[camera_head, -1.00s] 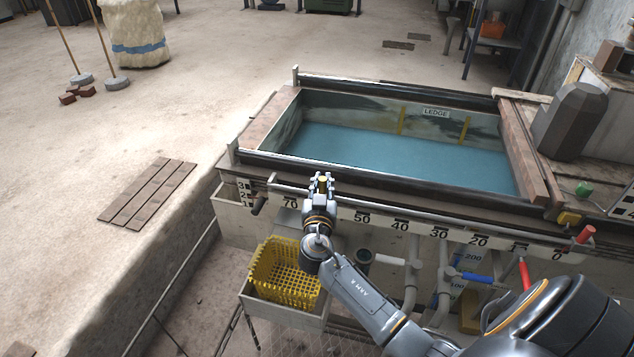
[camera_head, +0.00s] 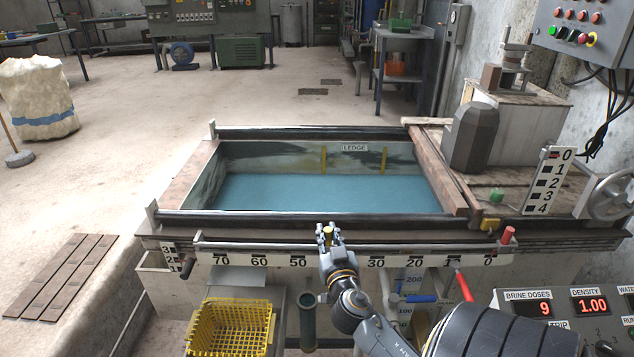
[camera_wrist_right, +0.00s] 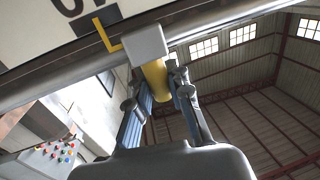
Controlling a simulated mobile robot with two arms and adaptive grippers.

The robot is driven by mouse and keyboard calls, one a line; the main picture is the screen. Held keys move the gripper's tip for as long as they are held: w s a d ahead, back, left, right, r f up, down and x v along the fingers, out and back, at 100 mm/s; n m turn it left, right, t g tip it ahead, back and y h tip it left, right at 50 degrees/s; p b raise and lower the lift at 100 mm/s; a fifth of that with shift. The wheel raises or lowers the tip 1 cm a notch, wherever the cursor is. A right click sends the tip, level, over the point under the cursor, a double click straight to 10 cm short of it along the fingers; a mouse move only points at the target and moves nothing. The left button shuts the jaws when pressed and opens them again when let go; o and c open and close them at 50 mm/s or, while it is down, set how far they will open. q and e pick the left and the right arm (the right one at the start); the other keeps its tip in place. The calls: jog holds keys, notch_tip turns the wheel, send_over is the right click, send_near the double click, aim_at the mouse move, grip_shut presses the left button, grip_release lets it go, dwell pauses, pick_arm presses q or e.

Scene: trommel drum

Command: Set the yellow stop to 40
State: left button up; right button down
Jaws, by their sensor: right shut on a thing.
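The yellow stop (camera_head: 328,236) sits on the rail (camera_head: 250,246) along the front of the tank. My right gripper (camera_head: 329,232) is shut on its yellow post, which also shows in the right wrist view (camera_wrist_right: 155,80) under a grey block (camera_wrist_right: 147,42). The stop is right of the 50 mark (camera_head: 298,262) and left of the 30 mark (camera_head: 376,262). My gripper and wrist hide the 40 label. In the wrist view a thin yellow pointer (camera_wrist_right: 107,36) lies beside a dark tick; the number there is only partly visible. My left gripper is out of view.
A red-ended handle (camera_head: 507,236) stands at the rail's right end, near 0. Below the rail are a yellow basket (camera_head: 229,328), a blue-handled valve (camera_head: 421,299) and a red lever (camera_head: 463,285). Blue liquid (camera_head: 320,193) fills the tank behind.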

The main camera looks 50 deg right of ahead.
jog(key=shift+f, duration=0.2)
jog(key=c, duration=1.2)
grip_release()
jog(key=shift+r, duration=0.15)
jog(key=shift+v, duration=3.85)
